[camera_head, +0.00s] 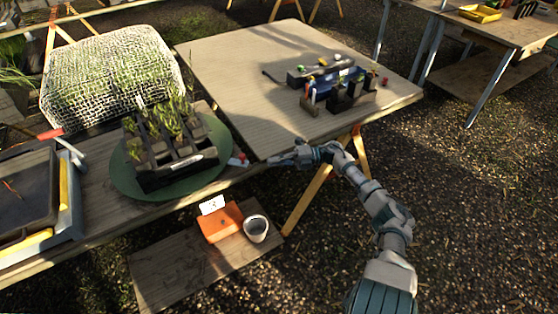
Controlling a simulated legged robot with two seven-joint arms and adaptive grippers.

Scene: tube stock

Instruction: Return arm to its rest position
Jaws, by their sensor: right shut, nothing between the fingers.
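My right arm (383,212) reaches up from the bottom right of the head view. My right gripper (284,158) is shut and empty. In the picture it lies at the near corner of the light wooden table (225,62), close to a small red and white item (238,160) on the bench to its left. I cannot tell whether it touches either surface. My left gripper is not in view.
A round green turntable (212,165) carries a dark tray of seedlings (178,170). A blue and black rack (320,74) with small coloured pieces stands on the wooden table. An orange box (218,222) and white pot (256,228) sit on the low shelf. Gravel at right is open.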

